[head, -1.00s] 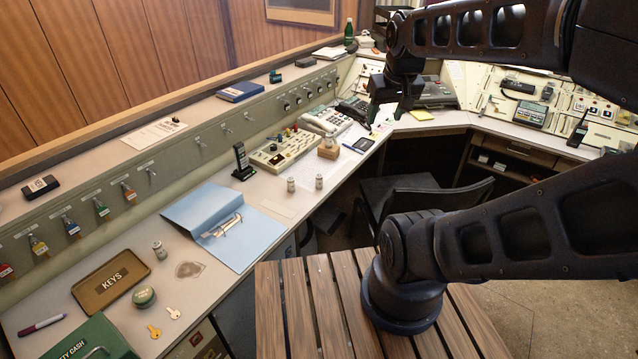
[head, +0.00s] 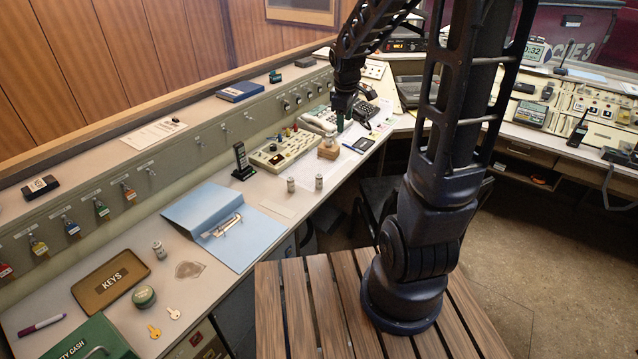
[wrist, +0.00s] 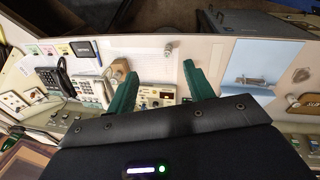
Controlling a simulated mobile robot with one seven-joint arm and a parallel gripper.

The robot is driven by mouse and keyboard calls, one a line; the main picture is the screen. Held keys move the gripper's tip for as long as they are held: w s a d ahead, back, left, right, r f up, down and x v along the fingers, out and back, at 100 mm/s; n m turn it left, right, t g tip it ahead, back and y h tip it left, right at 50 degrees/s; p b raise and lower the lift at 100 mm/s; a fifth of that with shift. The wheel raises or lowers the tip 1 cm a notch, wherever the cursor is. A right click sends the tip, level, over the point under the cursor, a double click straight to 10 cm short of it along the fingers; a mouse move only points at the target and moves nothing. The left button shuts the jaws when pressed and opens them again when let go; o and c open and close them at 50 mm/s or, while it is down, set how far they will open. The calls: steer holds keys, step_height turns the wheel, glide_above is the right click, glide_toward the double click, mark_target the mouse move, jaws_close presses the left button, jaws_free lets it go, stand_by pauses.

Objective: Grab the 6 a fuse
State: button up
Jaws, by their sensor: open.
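Three small pale cylinders that look like fuses stand on the desk in the head view. One (head: 291,184) and another (head: 318,181) stand close together near the desk's front edge, and a third (head: 159,249) stands by the keys tray. Their ratings are too small to read, so I cannot tell which is 6 A. One cylinder also shows in the wrist view (wrist: 168,50), beyond and between my fingertips. My gripper (head: 342,124) has green fingers and hangs above the desk near a wooden block (head: 328,149). In the wrist view my gripper (wrist: 158,78) is open and empty.
A button panel (head: 283,151), a black handset (head: 242,160) and a desk phone (head: 321,119) stand behind the cylinders. The keys tray (head: 112,279) and a green cash box (head: 88,342) are at lower left.

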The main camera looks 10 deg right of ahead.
steer(key=w+a+f+n+g, duration=0.1)
steer(key=w+a+f+n, duration=0.2)
steer(key=w+f+n, duration=0.5)
steer(key=g, duration=0.1)
glide_above(319, 175)
steer(key=shift+n+y, duration=0.3)
step_height(319, 175, down, 13)
steer(key=shift+a, duration=0.1)
step_height(319, 175, down, 6)
steer(key=shift+a+r, duration=0.1)
steer(key=shift+s+d+f, duration=0.1)
steer(key=shift+d+f, duration=0.05)
steer(key=shift+f, duration=1.2)
steer(key=shift+d+f, duration=0.1)
steer(key=shift+f, duration=1.25)
steer(key=c, duration=1.1)
steer(key=shift+r, duration=0.1)
